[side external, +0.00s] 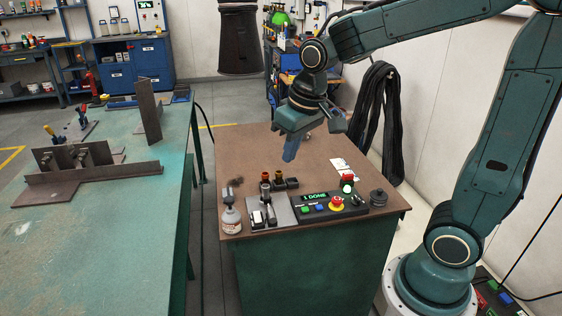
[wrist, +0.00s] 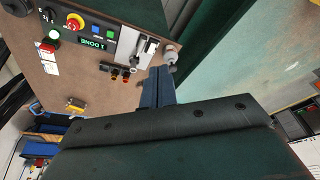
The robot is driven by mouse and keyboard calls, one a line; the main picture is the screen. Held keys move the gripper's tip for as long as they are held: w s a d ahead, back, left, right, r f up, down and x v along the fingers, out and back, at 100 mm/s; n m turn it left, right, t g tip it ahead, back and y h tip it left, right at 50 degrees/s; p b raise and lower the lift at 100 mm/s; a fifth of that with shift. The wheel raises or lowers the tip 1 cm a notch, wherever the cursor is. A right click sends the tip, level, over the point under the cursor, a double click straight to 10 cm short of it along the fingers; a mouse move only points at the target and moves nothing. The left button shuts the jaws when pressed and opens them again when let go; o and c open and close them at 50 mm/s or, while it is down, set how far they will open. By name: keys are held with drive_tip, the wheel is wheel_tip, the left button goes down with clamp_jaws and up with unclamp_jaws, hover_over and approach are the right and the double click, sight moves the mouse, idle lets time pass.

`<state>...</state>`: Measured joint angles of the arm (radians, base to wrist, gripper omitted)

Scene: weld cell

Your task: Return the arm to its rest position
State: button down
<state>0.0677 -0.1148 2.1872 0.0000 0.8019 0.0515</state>
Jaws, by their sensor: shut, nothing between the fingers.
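My gripper (side external: 290,153) hangs from my green arm above the brown top of the small bench (side external: 235,165), in the upper middle of the side view. Its fingers point down, are together and hold nothing. In the wrist view the blue-grey fingers of my gripper (wrist: 158,84) are close side by side, over the bench top near its edge. A control box (side external: 325,207) with a green display reading "1 DONE" stands at the front of the bench; it also shows in the wrist view (wrist: 90,30).
A grey fixture (side external: 277,212), a small bottle (side external: 231,219) and a dark round knob (side external: 378,197) stand along the bench front. The green weld table (side external: 110,230) with steel plates (side external: 95,180) is at left. Black cables (side external: 378,120) hang on the wall behind.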

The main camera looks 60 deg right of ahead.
drive_tip(key=s+a+r+t, duration=0.1)
drive_tip(key=s, duration=0.6)
drive_tip(key=s+a+r+n+t, duration=0.1)
drive_tip(key=s+r, duration=0.1)
drive_tip(key=s, duration=0.6)
drive_tip(key=shift+r+t, duration=0.25)
drive_tip(key=shift+t, duration=0.05)
